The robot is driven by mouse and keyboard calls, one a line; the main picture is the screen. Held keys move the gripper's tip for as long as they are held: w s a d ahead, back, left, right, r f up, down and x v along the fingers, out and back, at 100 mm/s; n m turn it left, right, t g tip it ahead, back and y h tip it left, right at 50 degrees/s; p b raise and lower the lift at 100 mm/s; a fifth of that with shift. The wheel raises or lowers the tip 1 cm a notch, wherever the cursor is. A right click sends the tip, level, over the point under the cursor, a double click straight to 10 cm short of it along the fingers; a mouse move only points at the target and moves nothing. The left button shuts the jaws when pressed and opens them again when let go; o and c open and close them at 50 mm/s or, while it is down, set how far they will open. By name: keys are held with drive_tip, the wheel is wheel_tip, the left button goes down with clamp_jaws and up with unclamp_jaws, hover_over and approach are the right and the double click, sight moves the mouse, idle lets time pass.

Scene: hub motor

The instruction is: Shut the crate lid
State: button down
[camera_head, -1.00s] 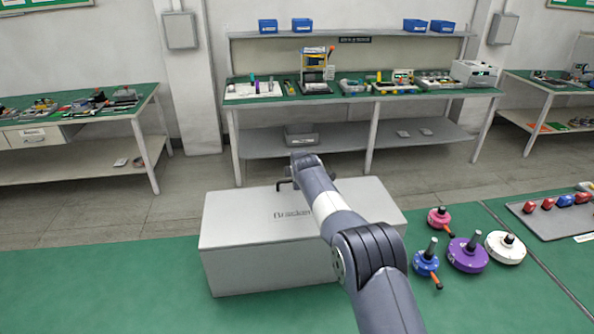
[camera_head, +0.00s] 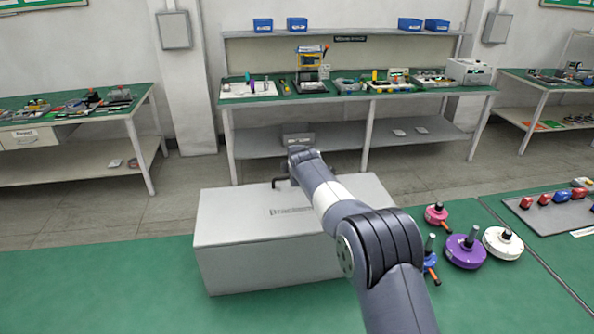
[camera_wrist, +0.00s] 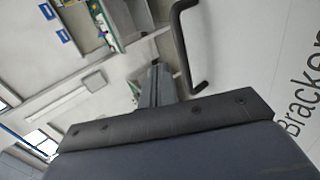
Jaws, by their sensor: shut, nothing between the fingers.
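The crate (camera_head: 260,267) is a pale grey box on the green bench in the head view. Its lid (camera_head: 235,215) lies flat over the top and looks shut, with dark lettering on it. A black bar handle (camera_head: 280,183) shows at the lid's far side, partly behind my arm. In the wrist view the lettered lid (camera_wrist: 255,50) fills the right side, and the black handle (camera_wrist: 182,50) stands out from it. My gripper (camera_wrist: 156,72) is shut and empty, just left of the handle and seemingly apart from it. In the head view my wrist hides the fingers.
To the right of the crate stand a pink hub (camera_head: 436,214), a purple hub (camera_head: 466,251), a white hub (camera_head: 503,243) and a blue one partly behind my arm. A grey tray (camera_head: 545,222) holds red and blue parts. The bench left of the crate is clear.

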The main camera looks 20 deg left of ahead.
drive_tip(key=b+v, duration=0.2)
drive_tip(key=v, duration=0.5)
idle(0.4)
drive_tip(key=shift+p+x, duration=2.1)
drive_tip(key=shift+x, duration=3.3)
drive_tip(key=shift+s, duration=0.1)
